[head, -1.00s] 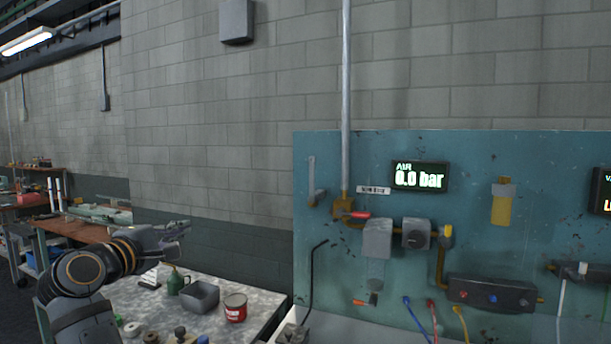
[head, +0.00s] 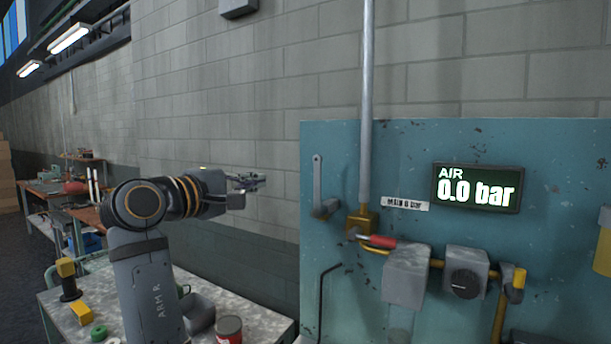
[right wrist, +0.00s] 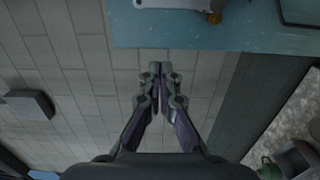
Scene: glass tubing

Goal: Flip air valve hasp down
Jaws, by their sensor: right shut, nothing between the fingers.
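The air valve (head: 362,222) is a brass body with a red handle (head: 378,241), at the foot of a vertical grey pipe on the teal panel. The hasp (head: 317,182) is a grey flat bar standing upright on the panel, left of the valve, with a bracket at its lower end. My right gripper (head: 248,183) is shut and empty, left of the panel and apart from the hasp. In the right wrist view its closed fingers (right wrist: 162,70) point toward the panel edge. A grey bar, likely the hasp (right wrist: 178,4), is cut off at the top there. My left gripper is out of view.
The teal panel (head: 345,150) bears an air display (head: 477,189) reading 0.0 bar, a small label (head: 405,204), a grey box (head: 406,277) and a round-knobbed regulator (head: 465,272). A cluttered bench (head: 262,322) stands below my right arm.

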